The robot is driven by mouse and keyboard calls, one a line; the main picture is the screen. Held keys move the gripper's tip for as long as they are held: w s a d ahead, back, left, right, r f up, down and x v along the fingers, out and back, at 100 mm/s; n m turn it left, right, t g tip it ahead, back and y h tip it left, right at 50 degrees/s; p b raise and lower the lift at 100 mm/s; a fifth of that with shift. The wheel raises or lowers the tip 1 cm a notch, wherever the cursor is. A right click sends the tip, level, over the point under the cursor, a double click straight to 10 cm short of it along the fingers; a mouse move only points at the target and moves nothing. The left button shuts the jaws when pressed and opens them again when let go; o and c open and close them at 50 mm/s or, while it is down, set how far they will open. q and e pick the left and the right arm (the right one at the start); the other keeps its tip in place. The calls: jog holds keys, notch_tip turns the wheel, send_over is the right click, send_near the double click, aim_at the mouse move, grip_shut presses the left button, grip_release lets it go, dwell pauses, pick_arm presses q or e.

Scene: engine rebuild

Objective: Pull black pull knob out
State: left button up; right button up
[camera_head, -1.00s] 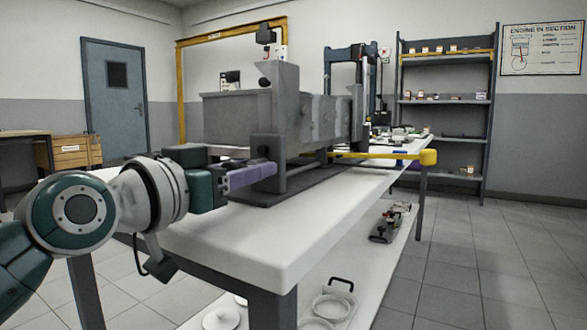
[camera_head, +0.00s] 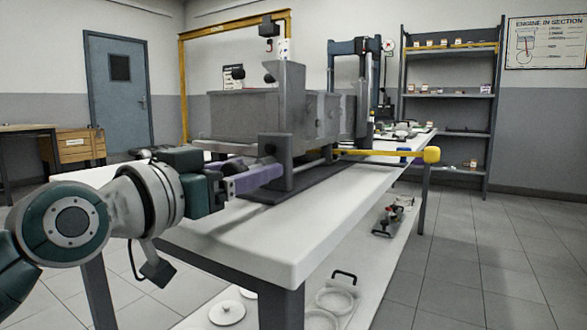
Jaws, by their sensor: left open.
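My left gripper (camera_head: 256,179), with long purple fingers, reaches in from the left. Its fingertips are beside the grey upright post (camera_head: 276,150) of the stand under the engine block (camera_head: 242,115). They look open, and I cannot tell whether they touch the post. My right gripper is not in view.
The stand is on a white workbench (camera_head: 290,240). A yellow-ended bar (camera_head: 431,154) sticks out to the right. The lower shelf holds a pan (camera_head: 334,300) and a round lid (camera_head: 227,312). A shelving rack (camera_head: 448,140) stands behind. The floor on the right is clear.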

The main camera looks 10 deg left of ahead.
pick_arm(q)
jog(key=p+v, duration=0.2)
jog(key=v, duration=0.6)
jog(key=shift+s+a+p, duration=0.15)
jog(key=shift+s+p, duration=0.2)
jog(key=shift+s+a, duration=0.2)
jog(key=shift+s, duration=0.4)
jog(key=shift+r, duration=0.1)
jog(key=s+r+n+g+y+p, duration=0.1)
jog(key=s+r+g+y+p, duration=0.2)
jog(key=s+r+g+p, duration=1.2)
jog(key=s+r+n+t+y+p, duration=0.1)
jog(key=s+r+y+p, duration=0.5)
jog(key=p, duration=2)
jog(key=s+r+h+p, duration=0.3)
jog(key=r+p, duration=3.1)
jog(key=r, duration=0.2)
jog(key=shift+a+t, duration=0.25)
jog(key=shift+t, duration=0.05)
